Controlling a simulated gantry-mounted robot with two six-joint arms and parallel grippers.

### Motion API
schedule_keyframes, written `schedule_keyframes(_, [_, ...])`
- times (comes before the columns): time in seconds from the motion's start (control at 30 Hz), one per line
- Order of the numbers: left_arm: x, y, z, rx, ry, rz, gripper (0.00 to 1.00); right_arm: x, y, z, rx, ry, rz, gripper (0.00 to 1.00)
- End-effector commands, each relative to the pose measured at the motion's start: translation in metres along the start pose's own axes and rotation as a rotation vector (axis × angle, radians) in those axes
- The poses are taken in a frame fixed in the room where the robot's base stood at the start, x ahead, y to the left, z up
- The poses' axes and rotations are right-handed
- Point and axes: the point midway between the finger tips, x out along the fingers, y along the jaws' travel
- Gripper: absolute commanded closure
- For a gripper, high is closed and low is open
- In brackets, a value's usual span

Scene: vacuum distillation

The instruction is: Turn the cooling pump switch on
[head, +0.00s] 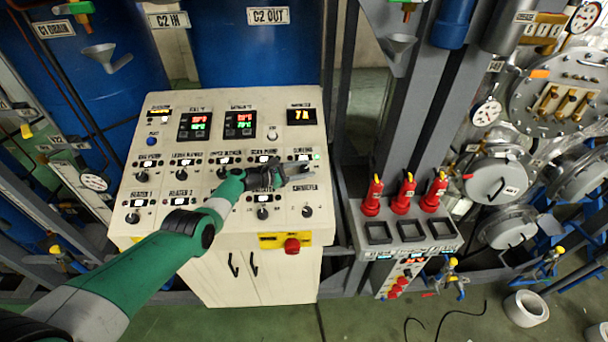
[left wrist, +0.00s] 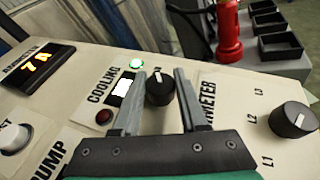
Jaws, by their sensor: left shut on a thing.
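The cooling pump switch is a black round knob (left wrist: 159,90) with a white pointer mark, beside the COOLING label on the white control panel (head: 140,222). In the left wrist view it sits between the two fingers of my left gripper (left wrist: 162,92), which is shut on it. The white mark points up in that picture. A green lamp (left wrist: 136,63) beside the knob is lit, and a red lamp (left wrist: 104,116) looks dark. In the head view my left gripper (head: 298,174) lies over the panel's right side and hides the knob. My right gripper is not in view.
Other knobs sit close by, such as the ammeter knob (left wrist: 292,120) and the lower-row knob (head: 262,213). A red emergency button (head: 292,245) is on the panel's front. Red bottles (head: 372,195) and black trays (head: 378,232) stand to the right.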

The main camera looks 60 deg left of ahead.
Motion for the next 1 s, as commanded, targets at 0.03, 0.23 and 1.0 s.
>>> schedule_keyframes(0.03, [0.0004, 0.0006, -0.0007, 0.005, -0.001, -0.008, 1.00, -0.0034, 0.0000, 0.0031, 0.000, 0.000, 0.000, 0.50])
schedule_keyframes(0.23, [-0.0003, 0.0001, 0.0006, 0.011, 0.002, -0.032, 1.00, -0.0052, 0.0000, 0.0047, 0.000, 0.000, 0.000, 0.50])
schedule_keyframes(1.0, [-0.0004, -0.0003, 0.0005, 0.012, 0.003, -0.032, 0.28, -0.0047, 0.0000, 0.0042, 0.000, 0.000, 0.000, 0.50])
